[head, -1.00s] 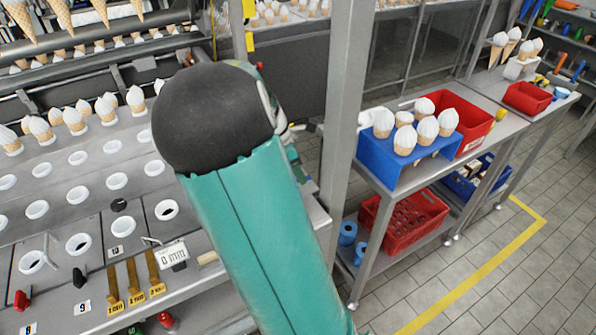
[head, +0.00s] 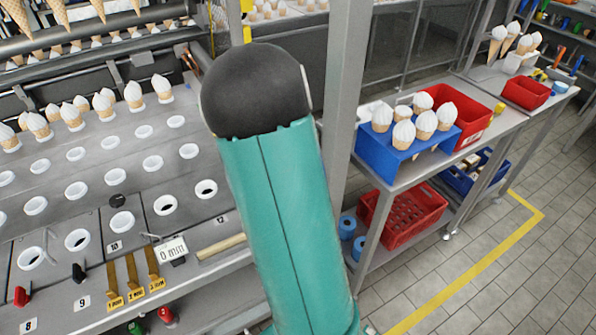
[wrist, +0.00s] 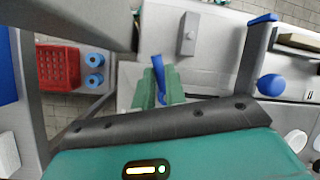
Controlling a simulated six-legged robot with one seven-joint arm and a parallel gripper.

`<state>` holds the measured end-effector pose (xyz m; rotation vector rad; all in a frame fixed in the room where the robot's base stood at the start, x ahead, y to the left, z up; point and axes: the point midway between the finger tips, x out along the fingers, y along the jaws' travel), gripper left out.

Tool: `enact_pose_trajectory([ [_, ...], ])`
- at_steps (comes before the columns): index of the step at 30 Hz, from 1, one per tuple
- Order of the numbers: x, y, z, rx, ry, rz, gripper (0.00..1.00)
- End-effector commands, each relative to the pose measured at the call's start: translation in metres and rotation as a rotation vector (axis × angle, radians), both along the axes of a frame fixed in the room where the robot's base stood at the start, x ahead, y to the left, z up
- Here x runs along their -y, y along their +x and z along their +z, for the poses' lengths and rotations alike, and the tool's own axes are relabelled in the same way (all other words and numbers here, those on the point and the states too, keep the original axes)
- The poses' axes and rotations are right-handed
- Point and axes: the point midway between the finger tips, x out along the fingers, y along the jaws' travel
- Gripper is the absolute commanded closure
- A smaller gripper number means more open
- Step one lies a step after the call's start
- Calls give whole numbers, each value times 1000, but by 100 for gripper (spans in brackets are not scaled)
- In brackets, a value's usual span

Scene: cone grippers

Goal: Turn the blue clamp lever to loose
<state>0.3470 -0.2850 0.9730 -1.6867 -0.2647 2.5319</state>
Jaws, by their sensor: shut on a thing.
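The blue clamp lever (wrist: 158,69) shows in the wrist view as a narrow blue bar, slightly tilted, just above the middle of the picture. My gripper (wrist: 158,92) has its two teal fingers on either side of the lever's lower part and is shut on it. The lever's base and its loose or tight marking cannot be made out. In the head view my teal arm with its black joint hides both the gripper and the lever.
In the head view a steel counter with white-ringed holes and cones (head: 133,95) lies left. A metal post (head: 345,110) stands close right of my arm. A blue cone stand (head: 375,150) and red crate (head: 410,222) are beyond. A blue ball (wrist: 270,85) is right in the wrist view.

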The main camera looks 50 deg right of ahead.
Motion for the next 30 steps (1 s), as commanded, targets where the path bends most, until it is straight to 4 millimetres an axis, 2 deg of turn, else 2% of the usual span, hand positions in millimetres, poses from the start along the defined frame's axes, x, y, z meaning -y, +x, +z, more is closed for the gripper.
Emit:
enact_pose_trajectory([
  [12, -6, 0, 0, 2, 0, -229, 100],
  [29, -7, 0, -1, 2, 0, -269, 100],
  [30, -7, 0, -1, 2, 0, -269, 86],
])
